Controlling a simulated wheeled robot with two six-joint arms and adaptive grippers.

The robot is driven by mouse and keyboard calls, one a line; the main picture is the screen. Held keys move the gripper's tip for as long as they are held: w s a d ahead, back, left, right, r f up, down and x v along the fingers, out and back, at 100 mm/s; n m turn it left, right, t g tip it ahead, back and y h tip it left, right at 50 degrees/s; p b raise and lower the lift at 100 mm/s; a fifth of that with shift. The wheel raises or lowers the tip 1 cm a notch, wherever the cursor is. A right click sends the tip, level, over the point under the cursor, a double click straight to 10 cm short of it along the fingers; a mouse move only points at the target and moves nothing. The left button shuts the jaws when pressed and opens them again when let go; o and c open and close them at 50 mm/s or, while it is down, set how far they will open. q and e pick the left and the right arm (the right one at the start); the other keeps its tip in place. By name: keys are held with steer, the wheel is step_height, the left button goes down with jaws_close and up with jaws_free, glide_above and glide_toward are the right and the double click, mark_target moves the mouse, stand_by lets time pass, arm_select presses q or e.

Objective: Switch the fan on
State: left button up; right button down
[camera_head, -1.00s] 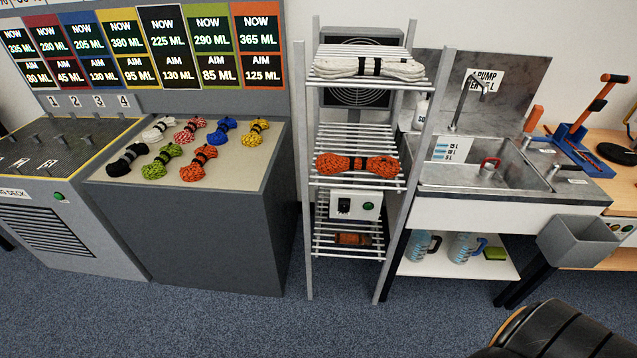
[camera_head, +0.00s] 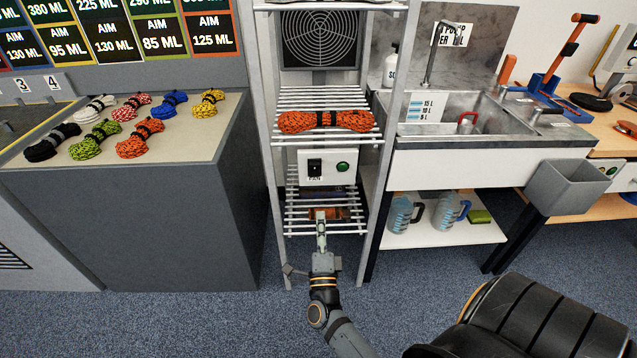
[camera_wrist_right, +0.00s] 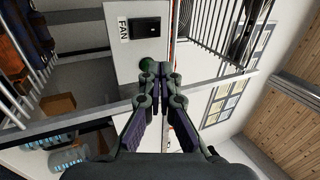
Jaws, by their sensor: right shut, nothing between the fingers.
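The fan (camera_head: 320,38) stands behind the rack, its round dark grille showing. The white control box labelled FAN (camera_head: 327,180) hangs on the rack below the orange rope. It carries a black rocker switch (camera_head: 315,167) and a round green button or lamp (camera_head: 343,167). My right gripper (camera_head: 321,214) is shut and empty, in front of the rack and below the box in the head view. In the right wrist view its fingertips (camera_wrist_right: 158,70) appear beside the green button (camera_wrist_right: 146,64), partly overlapping it; contact cannot be told. The switch (camera_wrist_right: 144,26) lies farther up. My left gripper is not in view.
An orange rope (camera_head: 325,121) lies on the rack shelf above the box. A grey upright (camera_head: 374,200) stands at the rack's right front. The sink (camera_head: 465,120) is to the right, a counter with coiled ropes (camera_head: 200,140) to the left. Open floor lies in front.

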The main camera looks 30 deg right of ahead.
mark_target(318, 165)
steer(key=shift+r, duration=0.1)
steer(key=p+x, duration=0.1)
steer(key=x, duration=1.3)
steer(key=shift+w+a, duration=0.1)
arm_select(q)
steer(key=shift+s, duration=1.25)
steer(key=shift+p, duration=0.3)
